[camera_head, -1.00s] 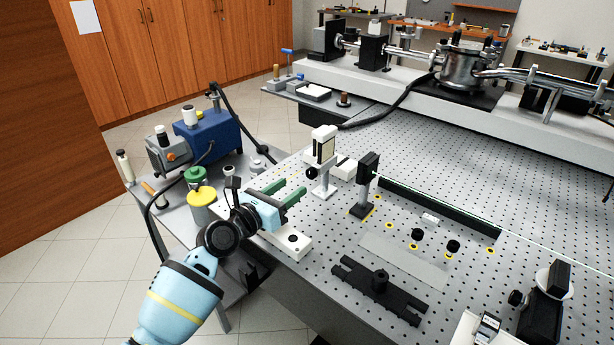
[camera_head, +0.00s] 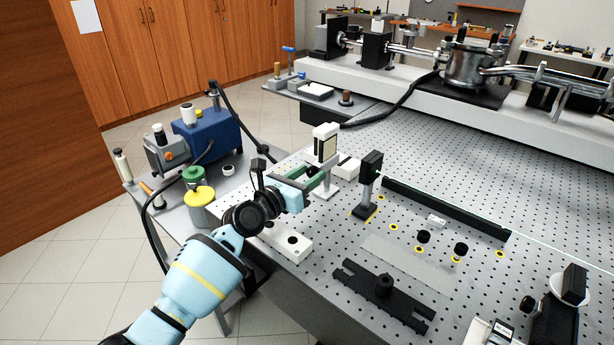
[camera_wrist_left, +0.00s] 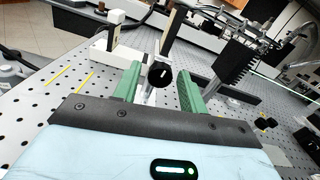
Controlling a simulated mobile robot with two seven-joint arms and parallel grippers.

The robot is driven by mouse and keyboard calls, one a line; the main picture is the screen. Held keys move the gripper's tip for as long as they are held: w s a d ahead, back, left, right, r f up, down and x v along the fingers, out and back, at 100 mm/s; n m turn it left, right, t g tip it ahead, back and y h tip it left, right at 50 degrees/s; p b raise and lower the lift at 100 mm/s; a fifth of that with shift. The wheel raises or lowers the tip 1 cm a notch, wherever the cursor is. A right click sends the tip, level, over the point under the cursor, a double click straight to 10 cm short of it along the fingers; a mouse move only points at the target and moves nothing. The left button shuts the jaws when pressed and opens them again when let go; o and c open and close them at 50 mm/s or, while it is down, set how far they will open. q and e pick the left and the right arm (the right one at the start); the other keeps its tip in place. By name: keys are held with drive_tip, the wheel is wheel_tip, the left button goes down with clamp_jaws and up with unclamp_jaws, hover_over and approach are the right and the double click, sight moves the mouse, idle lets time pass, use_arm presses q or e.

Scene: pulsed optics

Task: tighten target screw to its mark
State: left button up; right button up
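A white post mount (camera_head: 325,148) with a pale plate stands upright on the perforated optical table. A round black screw knob (camera_wrist_left: 160,74) with a short white line on its face sits low on this mount. My left gripper (camera_head: 319,178) has green fingers and reaches toward the mount from the left. In the left wrist view, its fingers (camera_wrist_left: 158,86) are open, one on each side of the knob, with gaps showing. In the head view the fingers largely hide the knob. I cannot make out a separate target mark. My right gripper is not in view.
A black post mount (camera_head: 370,178) stands right of the white one. A black slotted base (camera_head: 384,292) lies nearer, and two black caps (camera_head: 423,237) stand by yellow rings. A white block (camera_head: 288,243) lies under my left arm. A cart with a blue unit (camera_head: 212,135) stands left.

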use_arm(q)
drive_tip(key=c, duration=0.8)
drive_tip(key=shift+m, duration=0.8)
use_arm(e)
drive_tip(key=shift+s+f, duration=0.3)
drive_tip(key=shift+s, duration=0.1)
use_arm(q)
drive_tip(key=o, duration=1)
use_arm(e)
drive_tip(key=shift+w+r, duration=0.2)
use_arm(q)
drive_tip(key=shift+s+a, duration=0.3)
drive_tip(key=shift+s, duration=0.15)
drive_tip(key=p+v, duration=0.1)
drive_tip(key=v, duration=0.4)
drive_tip(key=shift+s+a+r+p, duration=0.15)
drive_tip(key=shift+s+a+p, duration=0.1)
drive_tip(key=shift+p, duration=0.1)
drive_tip(key=shift+s+a, duration=0.3)
drive_tip(key=shift+s, duration=0.2)
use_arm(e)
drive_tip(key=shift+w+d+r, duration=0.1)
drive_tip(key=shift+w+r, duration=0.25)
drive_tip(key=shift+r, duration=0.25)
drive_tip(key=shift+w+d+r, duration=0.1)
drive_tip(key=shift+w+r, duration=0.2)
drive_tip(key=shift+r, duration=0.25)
